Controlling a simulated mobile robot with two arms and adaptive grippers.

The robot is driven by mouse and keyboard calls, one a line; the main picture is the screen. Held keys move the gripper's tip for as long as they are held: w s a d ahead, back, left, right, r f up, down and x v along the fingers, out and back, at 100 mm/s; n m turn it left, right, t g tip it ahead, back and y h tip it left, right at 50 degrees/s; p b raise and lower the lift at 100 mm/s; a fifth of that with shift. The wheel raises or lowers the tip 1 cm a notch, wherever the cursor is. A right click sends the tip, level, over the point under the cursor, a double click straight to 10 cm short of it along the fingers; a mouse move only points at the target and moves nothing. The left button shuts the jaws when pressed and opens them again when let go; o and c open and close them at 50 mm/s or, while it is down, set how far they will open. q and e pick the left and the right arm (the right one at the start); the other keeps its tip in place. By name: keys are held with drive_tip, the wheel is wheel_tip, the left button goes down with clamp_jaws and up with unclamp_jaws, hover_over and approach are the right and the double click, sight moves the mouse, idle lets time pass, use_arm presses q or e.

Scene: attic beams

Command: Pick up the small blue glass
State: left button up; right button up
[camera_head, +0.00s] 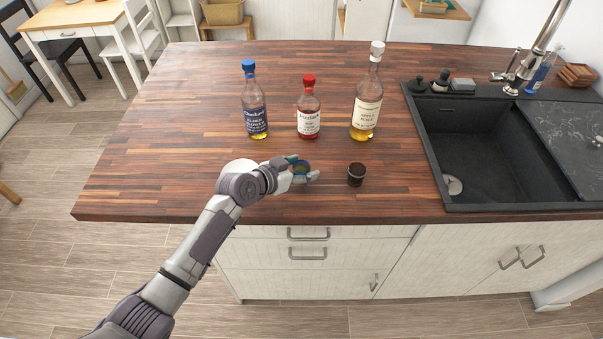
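The small blue glass (303,167) stands on the wooden counter near its front edge, with its round rim showing from above. My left gripper (303,170) reaches in from the left at counter height. One finger is at the far side of the glass and the other at the near side, so the glass lies between them. The fingers and hand hide part of the glass, and I cannot tell whether the fingers touch it. My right gripper is not in view.
A dark glass (356,175) stands close to the right of my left gripper. Behind stand a blue-capped bottle (256,105), a red-capped bottle (308,110) and a taller white-capped bottle (367,100). A black sink (480,150) is at the right. The counter's left part is clear.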

use_arm(q)
drive_tip(key=c, duration=0.8)
drive_tip(key=shift+c, duration=0.3)
drive_tip(key=shift+r, duration=0.1)
